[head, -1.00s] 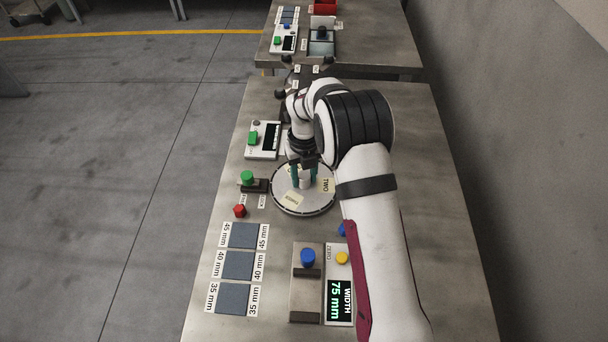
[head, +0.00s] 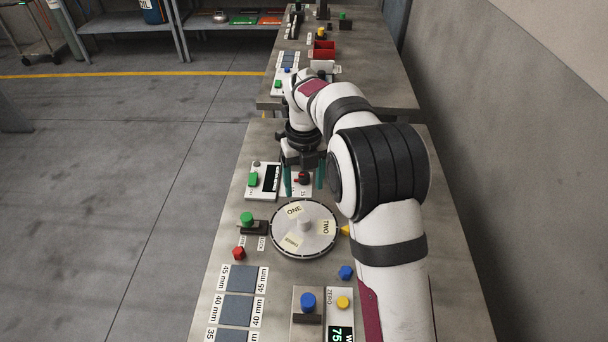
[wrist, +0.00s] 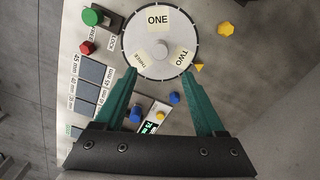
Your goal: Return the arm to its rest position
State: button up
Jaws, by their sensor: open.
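My gripper (head: 304,184) is open and empty, its two green fingers pointing down above the table beyond the round dial. In the wrist view my gripper (wrist: 168,72) shows its green fingers spread wide with nothing between them. The round dial (head: 280,240) lies flat on the table, with labels ONE, TWO and THREE and a pale knob in its middle. The dial also fills the top middle of the wrist view (wrist: 135,35). My fingers are apart from it. My arm reaches forward along the right side of the table.
The metal table (head: 235,215) carries a green-button box (head: 253,180), a lock switch with green knob (head: 247,218), a red piece (head: 239,253), a blue piece (head: 346,272), dark size pads (head: 240,279) and a width gauge (head: 341,322). A second table (head: 375,85) stands beyond.

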jog(key=shift+r, duration=1.3)
jog(key=s+d+r+n, duration=0.3)
jog(key=s+n, duration=0.2)
jog(key=s, duration=0.1)
jog(key=s+d+r+n, duration=0.3)
jog(key=s+r+n, duration=0.1)
jog(key=s+n, duration=0.25)
jog(key=s+d+f+n+y, duration=0.1)
jog(key=s+f+n, duration=0.1)
jog(key=s+n, duration=0.5)
jog(key=s+d+f+n, duration=0.1)
jog(key=s+n, duration=0.6)
jog(key=s, duration=0.7)
jog(key=shift+d+f+n+y, duration=0.35)
jog(key=shift+d+f+y, duration=0.05)
jog(key=shift+d, duration=0.4)
